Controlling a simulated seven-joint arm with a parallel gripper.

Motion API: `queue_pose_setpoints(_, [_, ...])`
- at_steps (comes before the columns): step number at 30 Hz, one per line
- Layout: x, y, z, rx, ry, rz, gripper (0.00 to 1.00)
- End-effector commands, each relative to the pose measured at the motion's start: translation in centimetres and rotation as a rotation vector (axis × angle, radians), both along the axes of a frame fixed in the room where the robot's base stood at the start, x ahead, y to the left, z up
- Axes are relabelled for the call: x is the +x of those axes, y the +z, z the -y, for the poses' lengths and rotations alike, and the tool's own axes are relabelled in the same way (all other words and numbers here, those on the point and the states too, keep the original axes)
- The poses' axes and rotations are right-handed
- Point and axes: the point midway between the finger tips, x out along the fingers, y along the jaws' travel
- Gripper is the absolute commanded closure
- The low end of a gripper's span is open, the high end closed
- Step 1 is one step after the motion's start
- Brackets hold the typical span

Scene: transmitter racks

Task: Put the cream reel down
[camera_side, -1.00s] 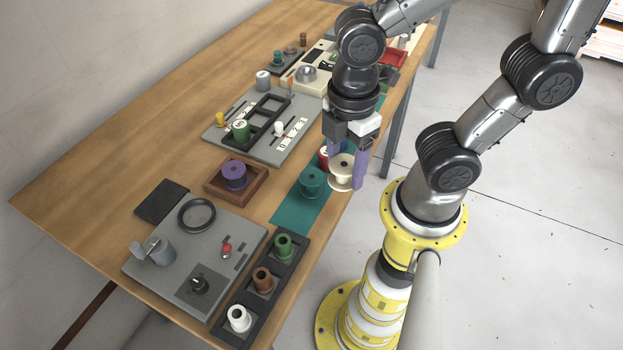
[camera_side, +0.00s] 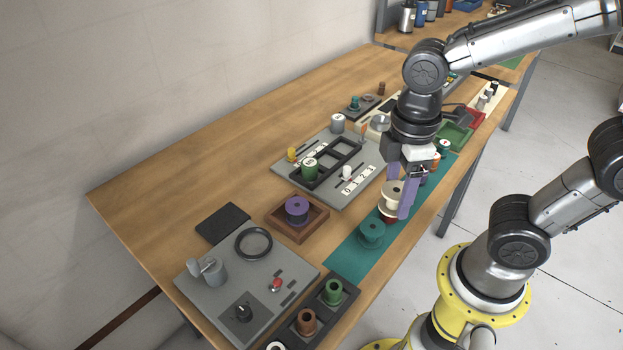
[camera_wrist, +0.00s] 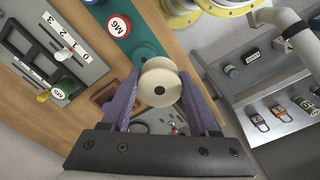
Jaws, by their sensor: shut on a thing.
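My gripper (camera_side: 399,198) has purple fingers and is shut on the cream reel (camera_side: 391,198). A bit of red (camera_side: 388,219) shows just below the cream reel. Whether the reel touches anything underneath is hidden.
A purple reel (camera_side: 297,207) sits in a wooden tray (camera_side: 316,226). A grey panel (camera_side: 215,295) with a black ring and a dark rack holding green and brown reels are nearer. A red M6 cap (camera_wrist: 119,25) stands close by. Bare wood lies left.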

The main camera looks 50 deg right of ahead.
Motion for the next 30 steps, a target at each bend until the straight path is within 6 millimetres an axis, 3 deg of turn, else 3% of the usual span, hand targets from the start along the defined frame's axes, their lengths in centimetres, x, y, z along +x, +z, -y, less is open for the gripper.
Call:
queue_pose_setpoints(3, [4.5, -0.4, 0.4, -0.001, -0.095, -0.005, 0.93])
queue_pose_setpoints(18, [22.4, -4.1, 5.0, 0.000, -0.464, -0.001, 0.93])
queue_pose_setpoints(24, [25.8, -3.2, 5.2, 0.001, -0.528, 0.002, 0.93])
queue_pose_setpoints(30, [26.4, -2.6, 5.2, 0.000, -0.535, -0.001, 0.93])
